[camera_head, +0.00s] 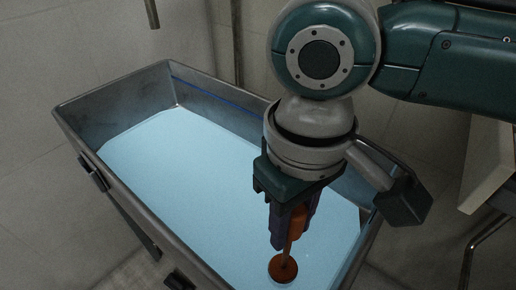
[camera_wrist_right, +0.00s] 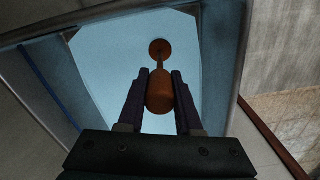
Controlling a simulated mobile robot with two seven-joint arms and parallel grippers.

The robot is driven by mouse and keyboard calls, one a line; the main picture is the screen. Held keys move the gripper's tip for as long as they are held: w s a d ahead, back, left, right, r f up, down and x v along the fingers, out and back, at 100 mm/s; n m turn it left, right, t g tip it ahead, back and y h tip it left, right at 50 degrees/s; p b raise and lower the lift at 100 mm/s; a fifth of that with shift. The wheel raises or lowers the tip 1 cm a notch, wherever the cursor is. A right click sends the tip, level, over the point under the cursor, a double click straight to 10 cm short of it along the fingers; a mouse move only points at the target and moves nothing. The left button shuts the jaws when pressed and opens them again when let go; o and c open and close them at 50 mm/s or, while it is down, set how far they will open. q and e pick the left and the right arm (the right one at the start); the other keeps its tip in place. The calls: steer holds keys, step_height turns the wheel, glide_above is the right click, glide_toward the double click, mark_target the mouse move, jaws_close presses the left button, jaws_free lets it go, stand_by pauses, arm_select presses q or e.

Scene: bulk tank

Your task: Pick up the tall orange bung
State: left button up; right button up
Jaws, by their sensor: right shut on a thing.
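The tall orange bung (camera_head: 284,268) is in my right gripper (camera_head: 288,232), over the near right part of the tank. Its round orange disc end points down and its thin stem runs up to a thicker orange body between the fingers. In the right wrist view the bung's body (camera_wrist_right: 160,92) sits between the two dark fingers of my right gripper (camera_wrist_right: 160,90), with the disc beyond it. The gripper is shut on that body. I cannot tell whether the disc touches the pale blue surface. My left gripper is not in view.
The metal tank (camera_head: 110,92) holds a pale blue liquid-like surface (camera_head: 185,165). Its raised walls surround the gripper's working space. A light board or table edge (camera_head: 487,165) stands at the right. The tank's left and middle are clear.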

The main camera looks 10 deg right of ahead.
jaws_close()
stand_by(0.8)
